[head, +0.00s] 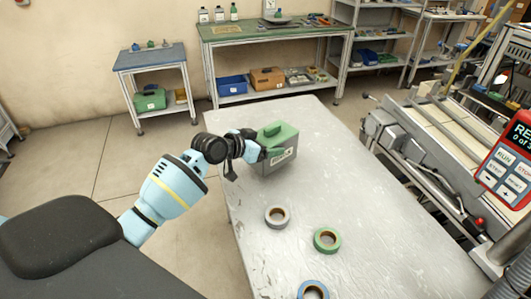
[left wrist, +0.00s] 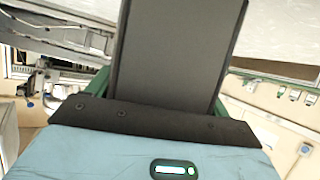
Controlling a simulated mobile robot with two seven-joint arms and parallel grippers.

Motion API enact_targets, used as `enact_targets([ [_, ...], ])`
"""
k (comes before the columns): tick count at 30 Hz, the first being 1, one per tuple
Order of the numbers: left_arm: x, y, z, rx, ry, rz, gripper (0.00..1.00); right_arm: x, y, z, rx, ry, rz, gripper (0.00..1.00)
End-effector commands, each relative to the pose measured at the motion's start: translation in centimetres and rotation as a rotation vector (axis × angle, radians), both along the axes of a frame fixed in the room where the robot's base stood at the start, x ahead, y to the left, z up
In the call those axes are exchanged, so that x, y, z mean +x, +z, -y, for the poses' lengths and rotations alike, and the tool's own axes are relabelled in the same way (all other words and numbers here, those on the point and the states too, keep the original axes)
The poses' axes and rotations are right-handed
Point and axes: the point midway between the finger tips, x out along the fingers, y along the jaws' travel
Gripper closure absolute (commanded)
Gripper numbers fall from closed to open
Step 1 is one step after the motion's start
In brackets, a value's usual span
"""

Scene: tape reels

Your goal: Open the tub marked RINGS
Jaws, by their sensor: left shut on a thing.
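The tub (head: 283,163) is a grey box with a green lid (head: 281,131) and stands on the far left part of the grey table. A pale label is on its front, too small to read. The lid sits over the top of the tub; I cannot tell whether it is raised. My left gripper (head: 260,150) is at the tub's left side, shut on the lid's near left edge. In the left wrist view, green edges (left wrist: 97,82) show on both sides of my dark gripper body; the fingertips are hidden there. My right gripper is not in view.
A grey reel (head: 267,217), a green reel (head: 317,242) and a blue-rimmed reel (head: 302,287) lie on the grey table (head: 380,235) nearer me. A machine with rollers (head: 425,135) and a red control panel (head: 510,165) stand at the right. The table's right part is clear.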

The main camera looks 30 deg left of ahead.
Motion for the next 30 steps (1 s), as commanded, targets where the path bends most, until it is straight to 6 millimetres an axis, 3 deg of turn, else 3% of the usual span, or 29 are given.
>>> enact_targets([
  [7, 0.3, -3.1, -0.1, -0.002, 0.001, -0.002, 0.67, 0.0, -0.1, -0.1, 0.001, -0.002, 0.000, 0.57],
  [21, 0.2, -3.9, -0.2, -0.001, 0.000, 0.000, 0.67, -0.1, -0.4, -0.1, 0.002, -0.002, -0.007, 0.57],
  [22, 0.2, -4.0, -0.1, 0.000, 0.000, -0.002, 0.19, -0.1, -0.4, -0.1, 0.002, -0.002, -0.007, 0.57],
  [26, 0.2, -3.9, -0.1, -0.001, 0.000, -0.001, 0.02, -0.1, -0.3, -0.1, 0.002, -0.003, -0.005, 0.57],
  [30, 0.2, -3.9, -0.1, -0.001, 0.000, 0.000, 0.00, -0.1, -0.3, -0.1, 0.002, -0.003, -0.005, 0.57],
])
